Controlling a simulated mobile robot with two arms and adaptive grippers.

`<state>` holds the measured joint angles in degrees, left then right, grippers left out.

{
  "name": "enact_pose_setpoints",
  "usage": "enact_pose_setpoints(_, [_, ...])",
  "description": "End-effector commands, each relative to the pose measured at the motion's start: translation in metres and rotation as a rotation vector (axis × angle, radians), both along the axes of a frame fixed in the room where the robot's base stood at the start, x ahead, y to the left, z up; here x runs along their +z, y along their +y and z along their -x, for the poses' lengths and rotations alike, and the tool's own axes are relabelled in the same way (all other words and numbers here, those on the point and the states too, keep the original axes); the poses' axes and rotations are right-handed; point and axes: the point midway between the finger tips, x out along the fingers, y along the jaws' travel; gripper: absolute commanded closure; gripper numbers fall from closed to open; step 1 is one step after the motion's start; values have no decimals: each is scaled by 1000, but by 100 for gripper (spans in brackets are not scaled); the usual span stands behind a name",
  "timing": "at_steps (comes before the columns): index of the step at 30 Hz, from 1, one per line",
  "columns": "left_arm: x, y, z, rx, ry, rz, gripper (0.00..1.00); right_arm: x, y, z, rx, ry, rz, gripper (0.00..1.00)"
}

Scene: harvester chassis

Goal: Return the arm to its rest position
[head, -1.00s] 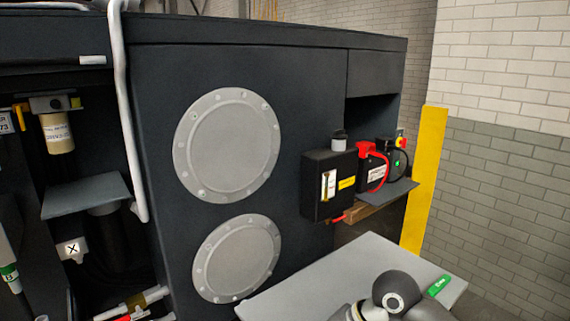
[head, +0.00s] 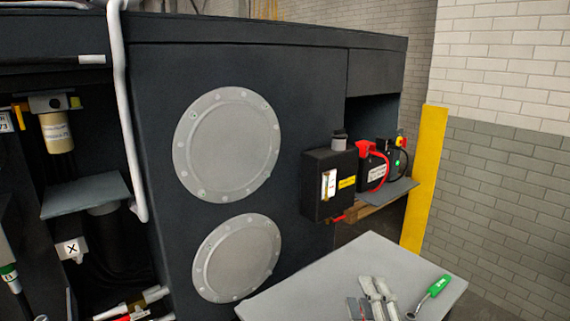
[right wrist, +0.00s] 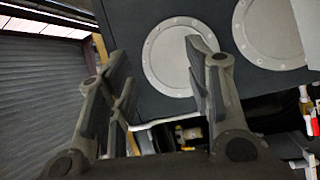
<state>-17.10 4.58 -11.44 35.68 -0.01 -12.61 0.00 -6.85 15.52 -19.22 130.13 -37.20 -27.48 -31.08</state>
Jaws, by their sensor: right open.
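My right gripper (right wrist: 140,48) shows in the right wrist view, its fingers spread apart with nothing between them. Past the fingers are the dark chassis panel and its round grey covers. No part of my right arm is clearly recognisable in the head view. My left gripper is in neither view. The dark harvester chassis (head: 290,80) fills the middle of the head view, with two round bolted covers, an upper one (head: 227,146) and a lower one (head: 237,258).
A grey table (head: 320,275) stands at the lower right, holding a green-handled tool (head: 438,286) and several grey strip-like items (head: 378,297). A black box (head: 318,205) and a battery with red cable (head: 372,172) sit by the chassis. A yellow post (head: 425,180) stands near the brick wall.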

Motion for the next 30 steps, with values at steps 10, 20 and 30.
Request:
enact_pose_setpoints(10, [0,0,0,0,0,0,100,-191,-63,113,-403,829,-699,53])
enact_pose_setpoints(20, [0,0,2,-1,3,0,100,-257,-54,243,-704,1297,-985,53])
enact_pose_setpoints(30, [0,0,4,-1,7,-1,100,-347,-49,237,-747,1364,-982,53])
